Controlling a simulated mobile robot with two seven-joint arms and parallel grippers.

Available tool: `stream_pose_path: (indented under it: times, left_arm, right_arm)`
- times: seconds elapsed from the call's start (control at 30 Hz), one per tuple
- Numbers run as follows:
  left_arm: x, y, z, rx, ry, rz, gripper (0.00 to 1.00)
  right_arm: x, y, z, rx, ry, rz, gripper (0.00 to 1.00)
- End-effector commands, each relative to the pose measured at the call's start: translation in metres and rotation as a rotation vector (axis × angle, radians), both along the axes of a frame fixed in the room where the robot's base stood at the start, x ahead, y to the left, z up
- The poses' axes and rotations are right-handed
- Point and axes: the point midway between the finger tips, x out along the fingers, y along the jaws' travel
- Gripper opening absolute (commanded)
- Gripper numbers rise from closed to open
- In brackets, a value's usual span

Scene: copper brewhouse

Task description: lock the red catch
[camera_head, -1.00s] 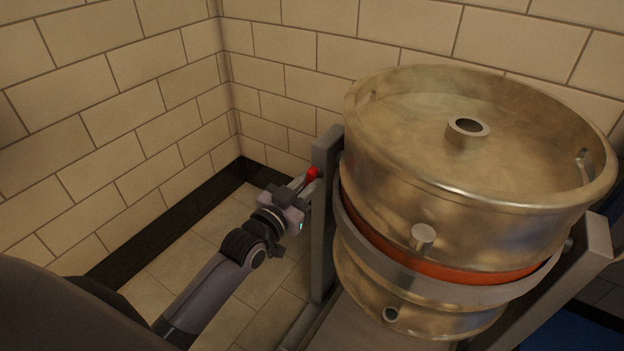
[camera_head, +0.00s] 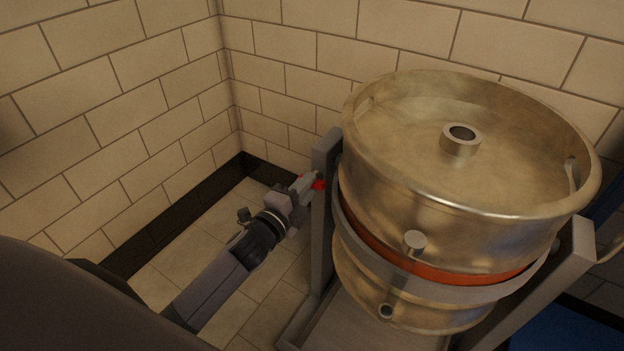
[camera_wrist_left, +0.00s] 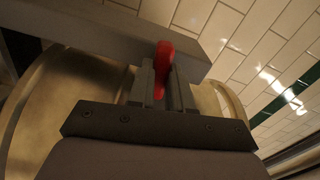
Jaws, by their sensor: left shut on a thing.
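The red catch (camera_head: 319,184) sits at the upper part of the grey left post (camera_head: 322,215) of the keg's stand. My left gripper (camera_head: 308,181) is at the catch and covers part of it. In the left wrist view the red catch (camera_wrist_left: 163,68) stands between the two fingers of my left gripper (camera_wrist_left: 163,88), which are shut on it. Behind it, the grey post (camera_wrist_left: 110,38) crosses the left wrist view. My right gripper is not in view.
A large brass-coloured keg (camera_head: 450,190) with an orange band (camera_head: 450,272) hangs in the stand, right of the post. Tiled walls (camera_head: 90,110) close off the left and back. Floor tiles (camera_head: 215,235) are free around my left arm.

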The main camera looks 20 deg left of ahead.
Motion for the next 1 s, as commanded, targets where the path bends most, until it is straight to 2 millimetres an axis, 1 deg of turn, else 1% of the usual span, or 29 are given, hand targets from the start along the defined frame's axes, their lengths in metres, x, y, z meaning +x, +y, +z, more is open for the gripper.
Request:
stream_pose_path:
  times: [0.03,0.07,0.1,0.43,0.53,0.8,0.9,1.0]
  left_arm:
    - [0.0,0.0,-0.001,0.08,-0.011,-0.001,0.0]
    - [0.0,0.0,-0.001,0.086,-0.011,-0.001,0.26]
    - [0.0,0.0,-0.001,0.079,-0.01,-0.001,0.37]
    - [-0.003,0.0,0.0,0.071,-0.008,0.0,0.37]
    - [-0.012,0.002,0.001,0.07,-0.008,0.0,0.37]
    - [-0.045,0.006,0.001,0.068,-0.007,0.001,0.37]
    - [-0.054,0.007,0.0,0.068,-0.007,0.001,0.37]
    - [-0.059,0.008,0.0,0.068,-0.01,0.0,0.37]
  right_arm:
    - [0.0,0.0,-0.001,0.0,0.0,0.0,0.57]
    - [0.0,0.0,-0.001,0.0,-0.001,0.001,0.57]
    - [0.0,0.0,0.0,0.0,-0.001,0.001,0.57]
    - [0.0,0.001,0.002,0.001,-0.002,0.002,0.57]
    - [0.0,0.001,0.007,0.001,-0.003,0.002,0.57]
    - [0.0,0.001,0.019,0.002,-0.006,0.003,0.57]
    - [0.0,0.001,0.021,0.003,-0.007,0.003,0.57]
    - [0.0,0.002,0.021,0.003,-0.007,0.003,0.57]
